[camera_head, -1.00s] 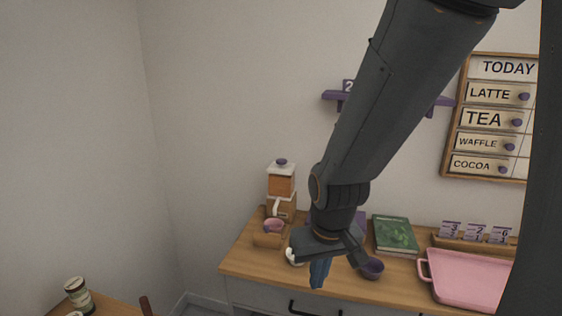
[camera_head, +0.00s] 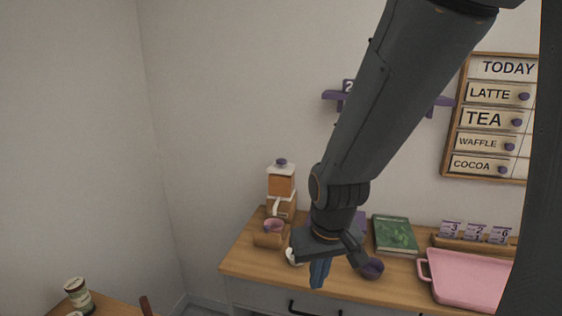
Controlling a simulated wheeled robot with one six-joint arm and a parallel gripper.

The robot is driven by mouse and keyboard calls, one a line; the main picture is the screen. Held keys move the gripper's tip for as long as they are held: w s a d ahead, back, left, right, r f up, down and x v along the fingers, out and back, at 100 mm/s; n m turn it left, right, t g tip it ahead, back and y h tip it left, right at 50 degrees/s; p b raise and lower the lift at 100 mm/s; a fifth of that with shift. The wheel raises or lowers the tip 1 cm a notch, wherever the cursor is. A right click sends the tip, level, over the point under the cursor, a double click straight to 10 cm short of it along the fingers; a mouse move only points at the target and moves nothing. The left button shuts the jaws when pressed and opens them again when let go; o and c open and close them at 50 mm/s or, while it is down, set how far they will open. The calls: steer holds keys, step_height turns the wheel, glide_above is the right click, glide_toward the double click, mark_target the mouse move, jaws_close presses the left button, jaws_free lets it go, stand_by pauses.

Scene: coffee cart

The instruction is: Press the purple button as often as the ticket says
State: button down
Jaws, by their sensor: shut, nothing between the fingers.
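My gripper (camera_head: 320,272) is shut and empty, pointing down over the front part of the wooden counter (camera_head: 245,262). I cannot make out a purple button; my arm hides part of the counter. A purple piece (camera_head: 361,221) shows just right of my wrist, mostly hidden, and I cannot tell what it is. Small purple cards (camera_head: 475,232) with numbers stand in a wooden holder at the right; the digits look like 3, 2 and 6. Another purple card (camera_head: 348,86) with a 2 is on the wall shelf, partly behind my arm. I cannot tell which card is the ticket.
A white object (camera_head: 292,257) is close left. A machine (camera_head: 281,188), a wooden box with a pink-topped item (camera_head: 270,236), a green book (camera_head: 395,236) and a pink tray (camera_head: 468,280) also occupy the counter.

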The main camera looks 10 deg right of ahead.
stand_by(0.7)
step_height(320, 180, down, 8)
steer(key=g+b, duration=0.1)
steer(key=b, duration=0.6)
steer(key=shift+a, duration=0.1)
